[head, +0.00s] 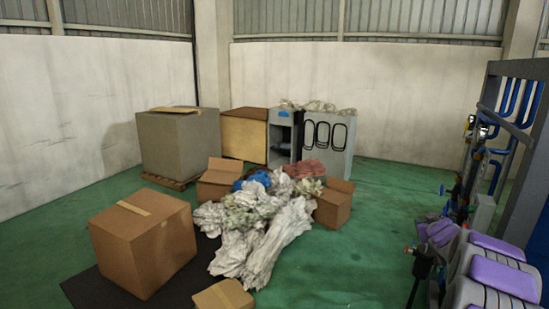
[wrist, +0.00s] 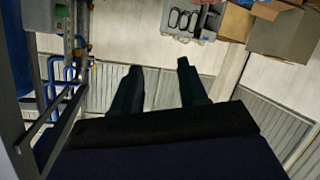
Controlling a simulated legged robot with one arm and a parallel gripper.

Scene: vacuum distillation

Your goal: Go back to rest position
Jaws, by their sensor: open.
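My gripper (wrist: 158,70) shows in the wrist view as two dark fingers pointing up the picture. The fingers are spread well apart with nothing between them. My gripper is open and empty, and neither finger touches anything. Beyond the fingers the wrist view shows the pale wall (wrist: 140,35) upside down. I cannot make out my gripper in the head view.
A tall frame with blue tubes (head: 512,105) stands at the right; it also shows at the left of the wrist view (wrist: 62,75). A cardboard box (head: 145,245), crumpled plastic sheeting (head: 250,240) and a grey cabinet (head: 328,145) stand ahead.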

